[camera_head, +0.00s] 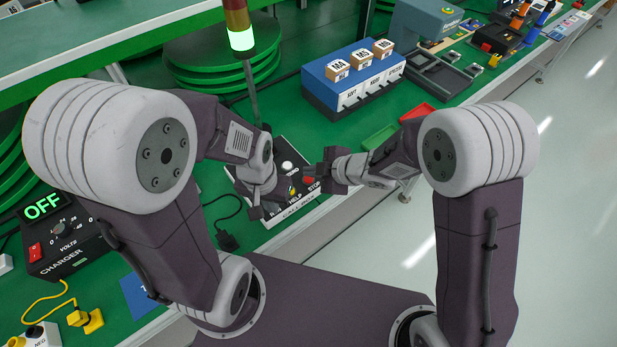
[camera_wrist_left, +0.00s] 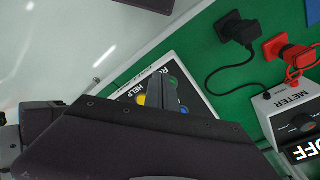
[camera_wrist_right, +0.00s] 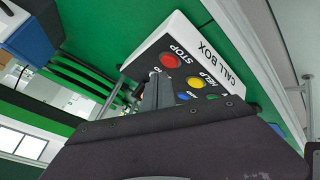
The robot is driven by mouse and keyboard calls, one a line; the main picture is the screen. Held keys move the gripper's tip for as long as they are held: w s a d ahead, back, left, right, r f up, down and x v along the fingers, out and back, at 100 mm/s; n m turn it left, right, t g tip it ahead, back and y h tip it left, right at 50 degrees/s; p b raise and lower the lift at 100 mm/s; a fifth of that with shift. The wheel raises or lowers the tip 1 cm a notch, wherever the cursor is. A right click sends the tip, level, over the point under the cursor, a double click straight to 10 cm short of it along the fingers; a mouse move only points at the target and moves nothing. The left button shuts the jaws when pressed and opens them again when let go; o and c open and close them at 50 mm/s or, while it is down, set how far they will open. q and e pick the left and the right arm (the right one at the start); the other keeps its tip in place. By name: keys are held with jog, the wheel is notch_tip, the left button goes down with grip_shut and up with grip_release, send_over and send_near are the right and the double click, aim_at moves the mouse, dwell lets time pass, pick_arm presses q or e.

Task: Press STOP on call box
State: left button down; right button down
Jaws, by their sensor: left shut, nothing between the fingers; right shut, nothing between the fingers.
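The call box (camera_head: 267,219) is a white-edged box with a dark face on the green bench, partly hidden by both grippers. Its red STOP button (camera_head: 309,180) sits at the box's right side, close to my right gripper (camera_head: 312,172). STOP shows clearly in the right wrist view (camera_wrist_right: 170,60), beside the shut fingertips, with a gap between them in the picture. The yellow HELP button (camera_wrist_right: 196,82) is near it. My left gripper (camera_head: 259,209) is shut and empty over the box's left part; the left wrist view shows its fingers beside HELP (camera_wrist_left: 141,99).
A blue unit (camera_head: 352,80) with several small labelled boxes stands behind the call box. A green tray (camera_head: 379,137) and a red tray (camera_head: 417,113) lie to the right. A charger (camera_head: 62,240) reading OFF and a black plug (camera_head: 228,242) are to the left.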

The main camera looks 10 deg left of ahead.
aim_at(311, 180)
dwell(0.3)
pick_arm(q)
jog(key=shift+f+b, duration=0.3)
pick_arm(e)
jog(key=shift+f, duration=0.4)
pick_arm(q)
jog(key=shift+f+b, duration=0.3)
jog(key=shift+f, duration=0.05)
pick_arm(e)
jog(key=shift+f, duration=0.4)
pick_arm(q)
jog(key=shift+r, duration=0.15)
pick_arm(e)
jog(key=shift+r, duration=0.1)
pick_arm(q)
jog(key=shift+r+p, duration=0.75)
jog(key=shift+p, duration=0.1)
pick_arm(e)
jog(key=shift+r, duration=0.75)
